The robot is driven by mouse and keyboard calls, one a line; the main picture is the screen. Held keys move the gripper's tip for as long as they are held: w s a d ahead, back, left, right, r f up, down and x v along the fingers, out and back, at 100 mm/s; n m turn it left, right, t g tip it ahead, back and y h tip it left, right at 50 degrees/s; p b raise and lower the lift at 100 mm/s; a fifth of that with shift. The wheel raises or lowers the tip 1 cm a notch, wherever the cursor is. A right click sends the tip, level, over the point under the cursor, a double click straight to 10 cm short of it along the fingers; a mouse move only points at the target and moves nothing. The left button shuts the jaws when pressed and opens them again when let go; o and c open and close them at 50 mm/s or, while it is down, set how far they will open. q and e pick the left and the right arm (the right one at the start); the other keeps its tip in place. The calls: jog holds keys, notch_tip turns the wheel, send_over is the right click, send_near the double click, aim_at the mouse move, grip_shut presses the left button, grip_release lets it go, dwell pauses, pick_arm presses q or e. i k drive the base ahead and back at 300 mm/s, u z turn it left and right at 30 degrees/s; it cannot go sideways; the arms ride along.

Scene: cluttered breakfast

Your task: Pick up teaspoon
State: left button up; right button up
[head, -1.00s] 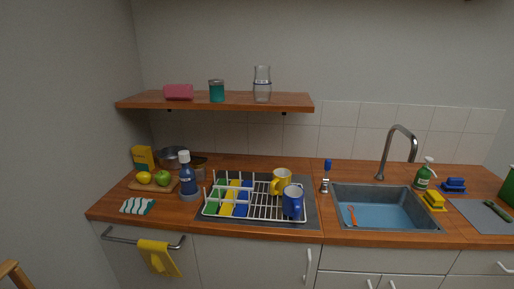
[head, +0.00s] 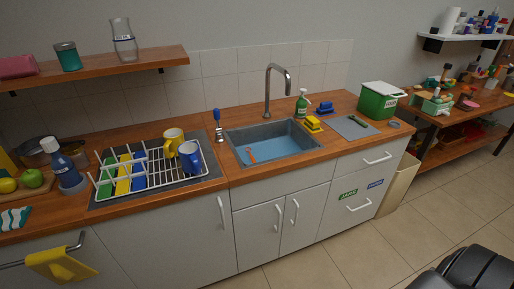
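No teaspoon can be clearly made out. A small orange-red utensil (head: 251,155) lies in the left part of the sink (head: 285,147); it is too small to tell whether it is a spoon. Neither of my grippers is in view.
On the wooden counter (head: 228,176) stand a white dish rack (head: 190,180) with plates, a yellow mug (head: 173,142) and a blue mug (head: 189,157), a blue-topped brush (head: 217,120), a soap bottle (head: 302,104) and a green bin (head: 378,101). Open tiled floor (head: 440,200) lies at right.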

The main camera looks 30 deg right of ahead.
aim_at(362, 124)
jog(key=z, duration=1.45)
jog(key=k, duration=0.55)
jog(key=z, duration=1.05)
jog(key=i, duration=1.55)
jog(key=z, duration=0.15)
